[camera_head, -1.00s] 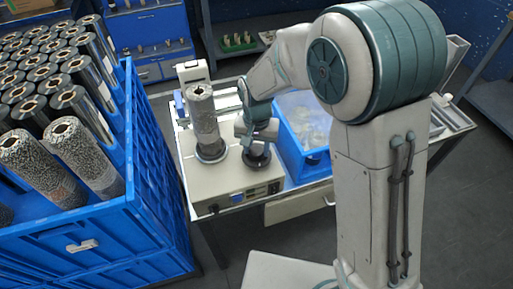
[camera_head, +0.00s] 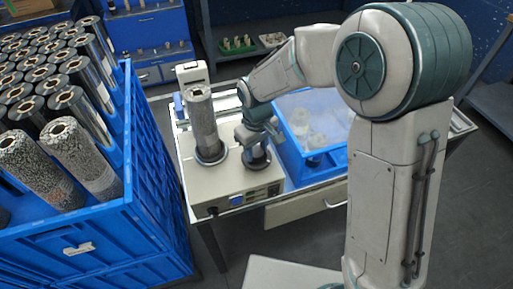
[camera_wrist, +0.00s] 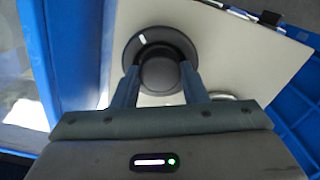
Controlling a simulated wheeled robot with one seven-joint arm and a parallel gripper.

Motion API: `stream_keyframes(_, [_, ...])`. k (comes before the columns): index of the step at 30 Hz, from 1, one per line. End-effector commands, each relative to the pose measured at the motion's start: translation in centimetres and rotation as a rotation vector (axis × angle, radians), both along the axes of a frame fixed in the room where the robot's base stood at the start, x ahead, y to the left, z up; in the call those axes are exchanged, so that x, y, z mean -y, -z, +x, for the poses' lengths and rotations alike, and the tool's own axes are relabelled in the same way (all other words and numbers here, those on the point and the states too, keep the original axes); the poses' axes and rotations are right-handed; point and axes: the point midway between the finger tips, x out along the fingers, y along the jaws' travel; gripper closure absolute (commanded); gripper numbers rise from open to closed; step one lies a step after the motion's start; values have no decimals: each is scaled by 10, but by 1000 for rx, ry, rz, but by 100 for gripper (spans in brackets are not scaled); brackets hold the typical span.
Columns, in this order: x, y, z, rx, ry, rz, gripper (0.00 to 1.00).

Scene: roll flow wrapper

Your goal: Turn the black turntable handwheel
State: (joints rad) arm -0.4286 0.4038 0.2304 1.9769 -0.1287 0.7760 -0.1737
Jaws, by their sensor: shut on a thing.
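The black turntable handwheel (camera_wrist: 160,70) is a round knob on a dark disc with a white mark at its upper left, seen in the wrist view. In the head view the handwheel (camera_head: 256,163) sits on the right part of the beige machine's top, mostly covered by my gripper. My gripper (camera_wrist: 160,78) comes down over it, with a finger on each side, shut on the knob. It also shows in the head view (camera_head: 255,146). A patterned roll (camera_head: 203,121) stands upright on the turntable (camera_head: 210,155) left of the handwheel.
The beige machine (camera_head: 222,185) stands on a table. A blue bin (camera_head: 290,165) with wrapped, hazy contents is close on its right. A large blue crate (camera_head: 150,180) of upright rolls stands at the left. A drawer (camera_head: 300,207) is under the table.

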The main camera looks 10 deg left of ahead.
Motion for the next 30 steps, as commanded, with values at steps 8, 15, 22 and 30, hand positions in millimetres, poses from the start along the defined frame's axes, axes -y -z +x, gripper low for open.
stream_keyframes(8, [-2,-2,2,8,-100,7,84])
stream_keyframes(15, [-2,-3,2,8,-124,6,84])
stream_keyframes(22, [-2,-3,2,8,-125,6,84])
stream_keyframes(30, [-2,-2,1,6,-124,4,39])
